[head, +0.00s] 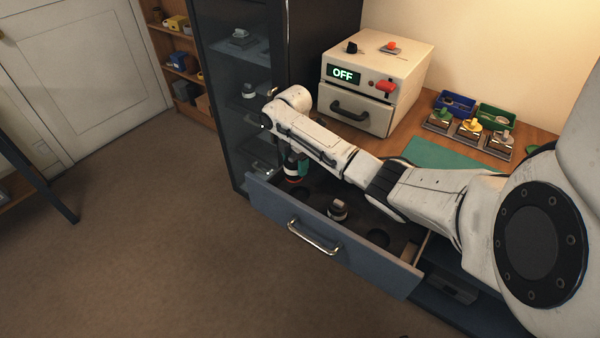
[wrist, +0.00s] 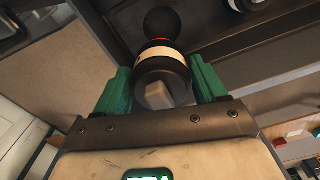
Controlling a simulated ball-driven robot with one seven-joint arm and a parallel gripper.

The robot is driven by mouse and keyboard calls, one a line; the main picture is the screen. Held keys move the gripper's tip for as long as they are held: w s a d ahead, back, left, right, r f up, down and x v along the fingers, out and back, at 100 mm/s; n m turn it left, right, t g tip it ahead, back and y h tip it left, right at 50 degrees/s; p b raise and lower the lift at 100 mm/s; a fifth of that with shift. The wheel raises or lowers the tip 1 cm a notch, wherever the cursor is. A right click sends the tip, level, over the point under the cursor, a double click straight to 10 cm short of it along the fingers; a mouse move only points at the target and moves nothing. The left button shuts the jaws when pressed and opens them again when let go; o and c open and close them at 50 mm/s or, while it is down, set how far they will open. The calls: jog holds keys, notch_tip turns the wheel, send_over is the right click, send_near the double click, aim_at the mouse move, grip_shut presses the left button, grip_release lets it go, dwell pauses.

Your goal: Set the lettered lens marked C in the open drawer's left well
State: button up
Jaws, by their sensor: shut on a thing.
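My gripper (wrist: 162,82) is shut on a black lens (wrist: 165,60) with a cream band and a thin red line, held between its green fingers. In the head view my gripper (head: 296,163) holds it over the left end of the open drawer (head: 375,268). No letter can be read on the lens. A dark round well (wrist: 162,20) shows just beyond the lens in the wrist view. Another black lens with a pale band (head: 338,210) sits in the drawer's middle. An empty dark well (head: 378,238) is to its right. The lens's underside is hidden.
A white box reading OFF (head: 370,85) stands on the wooden bench behind my arm. Blue (head: 455,103) and green (head: 497,117) bins and several colour-knobbed items are at the right. A dark glass cabinet (head: 240,90) stands left of the drawer. The floor in front is clear.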

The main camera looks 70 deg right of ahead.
jog(key=f, duration=0.1)
jog(key=s+f+b, duration=0.1)
jog(key=d+f, duration=0.1)
jog(key=shift+s+f, duration=0.15)
jog(key=shift+f, duration=0.2)
jog(key=shift+f+b, duration=2.4)
jog(key=shift+b, duration=0.15)
jog(key=shift+d, duration=0.1)
jog(key=o, duration=1.1)
jog(key=shift+f, duration=0.1)
notch_tip(320, 180, up, 9)
jog(key=p, duration=0.9)
